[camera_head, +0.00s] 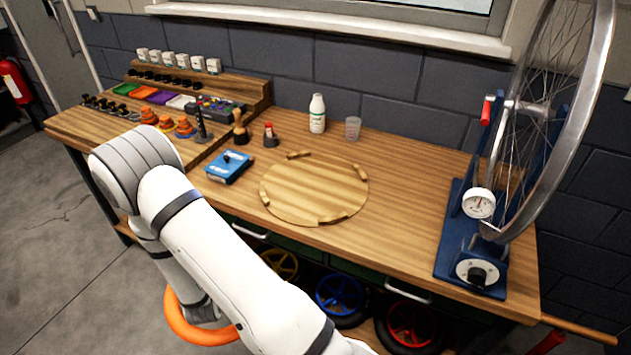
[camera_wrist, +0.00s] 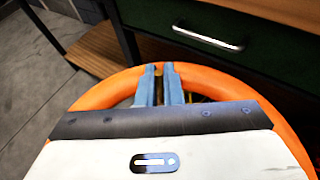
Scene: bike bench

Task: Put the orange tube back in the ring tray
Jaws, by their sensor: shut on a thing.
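The orange tube (camera_head: 178,322) is a thick ring held low in front of the bench, partly hidden behind my arm in the head view. In the wrist view the tube (camera_wrist: 215,82) shows as a large arc, with my gripper (camera_wrist: 159,76) shut on its far side. The wrist housing covers much of the tube's middle. The ring tray (camera_head: 315,188) is a round wooden disc with short raised rim pieces, lying on the middle of the bench top. It is empty. The tube is apart from it, lower and to the left.
A blue box (camera_head: 228,167) sits left of the tray. A white bottle (camera_head: 317,114) and a clear cup (camera_head: 353,128) stand behind it. A wheel stand (camera_head: 470,238) is at the right. A drawer handle (camera_wrist: 208,38) protrudes near the tube. Bench space right of the tray is clear.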

